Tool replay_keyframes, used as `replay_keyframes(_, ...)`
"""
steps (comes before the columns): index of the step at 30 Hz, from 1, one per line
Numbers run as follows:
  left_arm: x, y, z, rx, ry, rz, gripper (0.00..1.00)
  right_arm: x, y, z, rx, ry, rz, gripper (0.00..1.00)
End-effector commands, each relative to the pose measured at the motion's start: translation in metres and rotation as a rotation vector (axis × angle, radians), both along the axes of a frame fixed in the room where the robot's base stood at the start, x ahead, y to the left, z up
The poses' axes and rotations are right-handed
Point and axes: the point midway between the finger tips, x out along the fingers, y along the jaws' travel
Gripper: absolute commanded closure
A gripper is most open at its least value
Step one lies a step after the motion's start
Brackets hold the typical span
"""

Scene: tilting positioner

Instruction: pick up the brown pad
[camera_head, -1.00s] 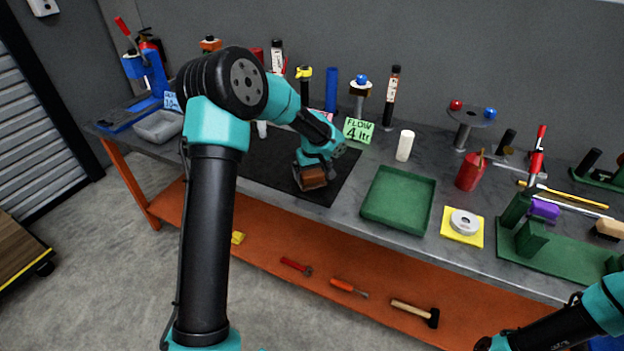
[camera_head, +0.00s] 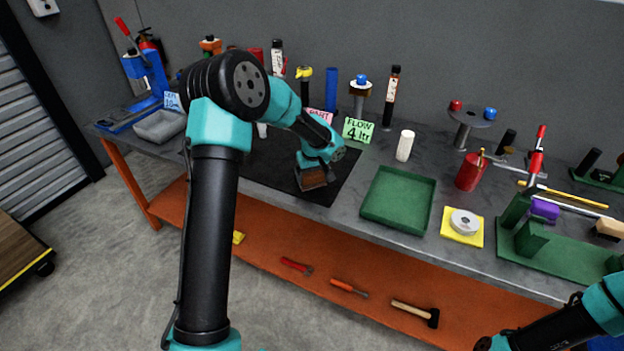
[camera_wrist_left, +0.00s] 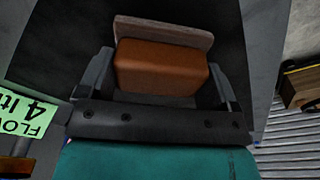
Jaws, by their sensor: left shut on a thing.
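The brown pad (camera_head: 311,178) is at the front part of the black mat (camera_head: 268,167) on the bench. In the left wrist view the brown pad (camera_wrist_left: 160,66) is a brown block with a paler grey-brown layer along its far edge. My left gripper (camera_head: 314,166) reaches down over it from above. In the left wrist view the fingers of my left gripper (camera_wrist_left: 162,80) are on its two sides, shut on it. I cannot tell whether the pad touches the mat. My right arm shows at the lower right, with its gripper mostly cut off.
A green tray (camera_head: 398,199) lies right of the mat. A white cylinder (camera_head: 405,145) and a green FLOW card (camera_head: 358,130) stand behind. A grey bin (camera_head: 160,126) is at the left. A yellow pad with a grey ring (camera_head: 463,224) lies right of the tray.

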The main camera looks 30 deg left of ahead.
Motion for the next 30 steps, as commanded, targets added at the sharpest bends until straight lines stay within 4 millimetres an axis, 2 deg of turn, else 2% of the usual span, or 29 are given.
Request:
replay_keyframes(3, 0.0, 0.0, 0.0, 0.0, 0.0, 0.0, 0.44, 0.0, 0.0, 0.0, 0.0, 0.0, 0.0, 0.57)
replay_keyframes(11, 0.0, 0.0, 0.003, 0.001, -0.001, 0.0, 0.44, 0.0, 0.0, 0.0, 0.0, 0.0, 0.0, 0.57)
replay_keyframes(22, 0.001, 0.0, 0.037, 0.001, -0.004, 0.001, 0.44, 0.0, 0.0, 0.0, 0.0, 0.0, 0.0, 0.57)
replay_keyframes(30, -0.031, -0.019, 0.039, 0.0, 0.0, -0.002, 0.44, 0.0, 0.0, 0.0, 0.0, 0.0, 0.0, 0.57)
